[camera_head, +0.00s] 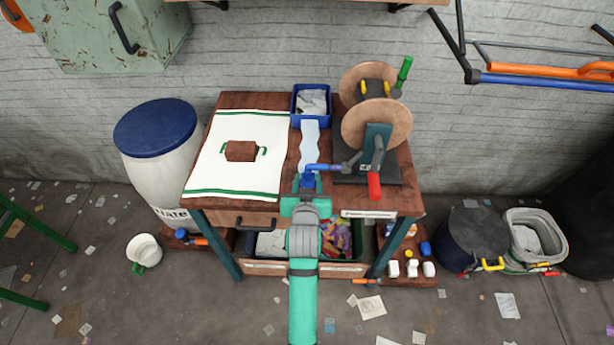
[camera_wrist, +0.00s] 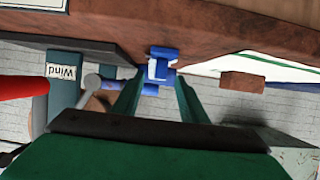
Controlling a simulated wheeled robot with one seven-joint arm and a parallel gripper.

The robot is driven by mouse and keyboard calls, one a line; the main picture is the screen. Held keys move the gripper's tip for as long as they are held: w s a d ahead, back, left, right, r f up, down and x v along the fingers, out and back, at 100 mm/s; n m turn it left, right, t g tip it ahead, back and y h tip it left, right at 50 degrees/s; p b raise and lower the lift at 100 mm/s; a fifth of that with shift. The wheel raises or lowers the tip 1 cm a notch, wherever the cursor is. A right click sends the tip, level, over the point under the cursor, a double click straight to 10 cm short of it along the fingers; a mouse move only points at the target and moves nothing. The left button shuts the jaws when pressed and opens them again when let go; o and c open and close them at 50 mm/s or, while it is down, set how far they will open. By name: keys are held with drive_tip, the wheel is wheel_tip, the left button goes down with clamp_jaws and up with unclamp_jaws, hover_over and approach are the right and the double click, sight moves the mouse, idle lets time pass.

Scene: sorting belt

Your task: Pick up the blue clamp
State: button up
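The blue clamp (camera_wrist: 161,66) shows at the front edge of the wooden workbench (camera_head: 232,213), between and just beyond my fingertips in the wrist view. In the head view, a small blue part of it (camera_head: 308,181) shows between the fingers. My gripper (camera_head: 307,186) points at it from the front; in the wrist view its two green fingers (camera_wrist: 160,80) stand apart, one on each side. I cannot tell whether either finger touches the clamp. A blue bar (camera_wrist: 138,89) runs from near the clamp to a grey joint on the winder.
The winder (camera_head: 378,140), with wooden discs and a red handle (camera_head: 374,186), stands close on the right. A white cloth (camera_head: 215,160) with a brown block (camera_head: 240,151) lies on the left. A blue bin (camera_head: 296,105) sits behind. Crates with scraps are below.

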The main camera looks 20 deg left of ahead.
sight(308, 174)
drive_tip(key=x, duration=0.4)
drive_tip(key=shift+w+a+f, duration=0.1)
drive_tip(key=shift+w+a, duration=0.1)
drive_tip(key=shift+w, duration=0.15)
clamp_jaws()
